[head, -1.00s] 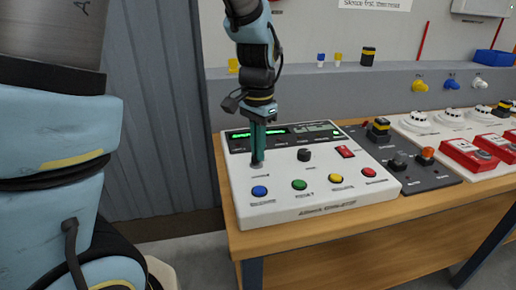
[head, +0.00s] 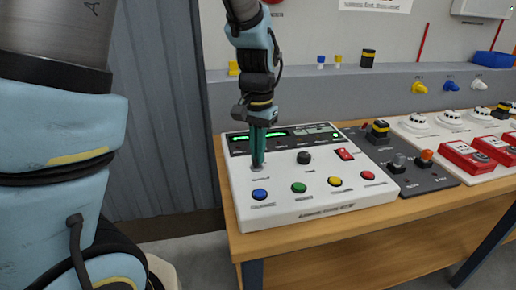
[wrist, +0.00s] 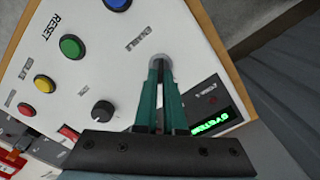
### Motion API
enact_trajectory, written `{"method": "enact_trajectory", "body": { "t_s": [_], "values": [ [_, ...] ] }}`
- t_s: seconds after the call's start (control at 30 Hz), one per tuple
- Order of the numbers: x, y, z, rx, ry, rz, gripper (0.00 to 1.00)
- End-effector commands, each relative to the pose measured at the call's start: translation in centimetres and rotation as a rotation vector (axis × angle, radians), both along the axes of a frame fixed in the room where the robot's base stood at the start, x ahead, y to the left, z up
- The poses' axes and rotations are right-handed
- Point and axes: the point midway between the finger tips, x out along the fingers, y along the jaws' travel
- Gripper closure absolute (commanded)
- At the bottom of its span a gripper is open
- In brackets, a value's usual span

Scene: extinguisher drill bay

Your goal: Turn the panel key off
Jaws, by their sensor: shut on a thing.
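The white control panel (head: 235,190) sits on the wooden bench in the head view. My gripper (head: 257,164) points straight down at the panel's left part, behind the blue button. In the wrist view the fingers (wrist: 162,72) close together at the round grey key switch (wrist: 159,58), by the label ENABLE. The gripper is shut on the key; the key itself is mostly hidden between the fingertips, so its angle cannot be read. A green lit display (wrist: 209,121) shows beside the fingers; its text is too blurred to read.
Close to the gripper are blue (head: 260,195), green (head: 299,188), yellow and red buttons, a black knob (head: 304,158) and a red rocker switch (head: 345,154). A dark control box (head: 432,178) stands to the right. A grey ledge runs behind the bench.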

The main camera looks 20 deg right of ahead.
Motion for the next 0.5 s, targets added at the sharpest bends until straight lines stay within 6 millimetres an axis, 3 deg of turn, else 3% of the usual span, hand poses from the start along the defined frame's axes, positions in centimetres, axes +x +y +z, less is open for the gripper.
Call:
{"method": "enact_trajectory", "body": {
  "t_s": [0.5],
  "values": [
    [0.2,0.16,0.27,0.0,-0.002,0.479,1.0]
  ]
}}
